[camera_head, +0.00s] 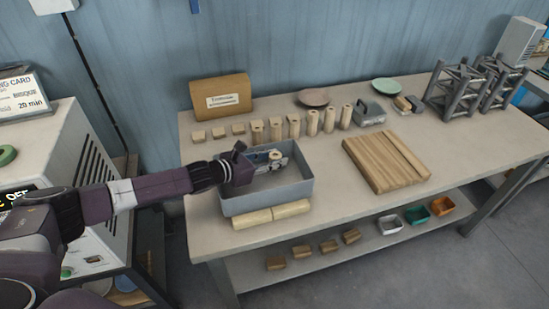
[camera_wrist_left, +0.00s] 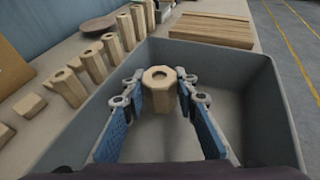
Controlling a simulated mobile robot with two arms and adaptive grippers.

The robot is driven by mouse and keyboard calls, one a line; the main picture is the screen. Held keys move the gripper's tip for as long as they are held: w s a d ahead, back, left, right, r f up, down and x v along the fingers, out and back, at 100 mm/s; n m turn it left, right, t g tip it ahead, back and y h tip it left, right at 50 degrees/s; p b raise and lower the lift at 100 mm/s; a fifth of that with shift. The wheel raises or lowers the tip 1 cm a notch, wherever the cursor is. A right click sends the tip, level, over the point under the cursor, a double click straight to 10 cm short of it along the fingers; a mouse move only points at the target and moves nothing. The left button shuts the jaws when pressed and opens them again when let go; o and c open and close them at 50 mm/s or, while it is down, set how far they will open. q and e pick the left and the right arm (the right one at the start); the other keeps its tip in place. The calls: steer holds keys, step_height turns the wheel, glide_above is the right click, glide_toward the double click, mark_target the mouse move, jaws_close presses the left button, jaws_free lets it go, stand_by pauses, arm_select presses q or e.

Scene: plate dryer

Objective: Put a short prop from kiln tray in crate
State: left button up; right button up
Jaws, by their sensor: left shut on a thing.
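My left gripper (camera_head: 272,158) is inside the grey open-topped crate (camera_head: 268,201) on the bench. It is shut on a short prop, a pale wooden-looking faceted post with a hole in its top, which also shows in the left wrist view (camera_wrist_left: 159,92). The blue finger pads (camera_wrist_left: 158,100) are on either side of the prop, which is upright within the crate walls (camera_wrist_left: 227,62). I cannot tell whether its base touches the crate floor. Similar props of rising height (camera_head: 293,125) stand in a row behind the crate. My right gripper is not in view.
A labelled cardboard box (camera_head: 221,98) stands behind the props. Plates (camera_head: 313,97) and metal frames (camera_head: 463,91) are farther back.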

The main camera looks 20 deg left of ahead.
arm_select(q)
steer(key=shift+f, duration=0.3)
steer(key=o, duration=0.9)
steer(key=shift+r, duration=0.15)
steer(key=shift+r, duration=0.35)
steer(key=shift+w+r+p, duration=0.1)
steer(key=shift+r+p, duration=0.4)
steer(key=shift+p, duration=0.15)
steer(key=shift+s+a+f+b, duration=0.3)
steer(key=shift+s+a+b, duration=0.15)
steer(key=shift+s, duration=0.15)
steer(key=shift+b+v, duration=1.2)
steer(key=shift+v, duration=4.15)
